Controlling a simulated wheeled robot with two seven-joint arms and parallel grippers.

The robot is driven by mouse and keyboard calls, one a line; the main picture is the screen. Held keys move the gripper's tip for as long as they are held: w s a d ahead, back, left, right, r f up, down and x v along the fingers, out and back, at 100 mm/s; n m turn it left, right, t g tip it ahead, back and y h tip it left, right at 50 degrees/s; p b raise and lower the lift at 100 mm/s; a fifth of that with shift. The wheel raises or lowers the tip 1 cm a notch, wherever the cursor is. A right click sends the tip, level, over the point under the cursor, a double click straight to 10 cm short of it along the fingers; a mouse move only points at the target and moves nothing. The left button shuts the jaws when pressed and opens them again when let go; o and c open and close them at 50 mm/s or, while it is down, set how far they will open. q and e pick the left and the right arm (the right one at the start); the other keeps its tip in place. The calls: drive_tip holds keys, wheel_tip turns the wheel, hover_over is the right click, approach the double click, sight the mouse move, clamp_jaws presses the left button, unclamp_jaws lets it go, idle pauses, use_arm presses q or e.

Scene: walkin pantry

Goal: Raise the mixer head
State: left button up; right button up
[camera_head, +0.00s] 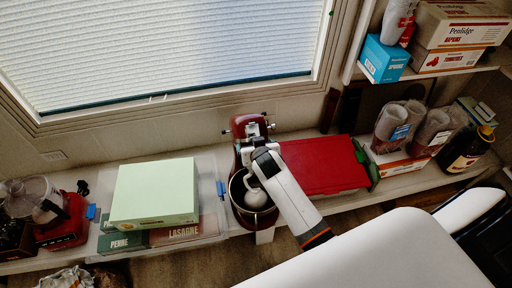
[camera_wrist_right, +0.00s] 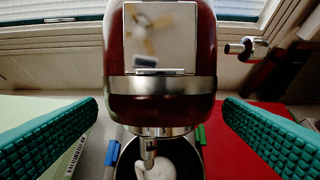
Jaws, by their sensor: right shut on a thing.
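The stand mixer (camera_head: 250,124) is dark red with silver fittings and stands on the shelf below the window. Its head (camera_wrist_right: 160,50) fills the middle of the right wrist view, with a silver band around it. The beater (camera_wrist_right: 147,155) hangs from the head and reaches down into the dark bowl (camera_wrist_right: 185,158). The bowl also shows in the head view (camera_head: 249,217). My right gripper (camera_wrist_right: 160,108) has its green ridged fingers on either side of the head and is shut on it. My right arm hides much of the mixer in the head view. My left gripper is not visible.
Left of the mixer, a pale green box (camera_head: 155,190) sits on boxes in a clear bin (camera_head: 212,190). A red-lidded container (camera_head: 320,165) stands close on the right. Cups, a bottle (camera_head: 466,148) and shelved boxes are farther right.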

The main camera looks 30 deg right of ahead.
drive_tip(key=shift+w+d+r, duration=0.1)
drive_tip(key=shift+w+r, duration=0.05)
drive_tip(key=shift+r, duration=0.05)
drive_tip(key=o, duration=1.1)
drive_tip(key=p+v, duration=0.1)
drive_tip(key=v, duration=1.1)
drive_tip(key=shift+s, duration=0.25)
drive_tip(key=shift+f, duration=0.15)
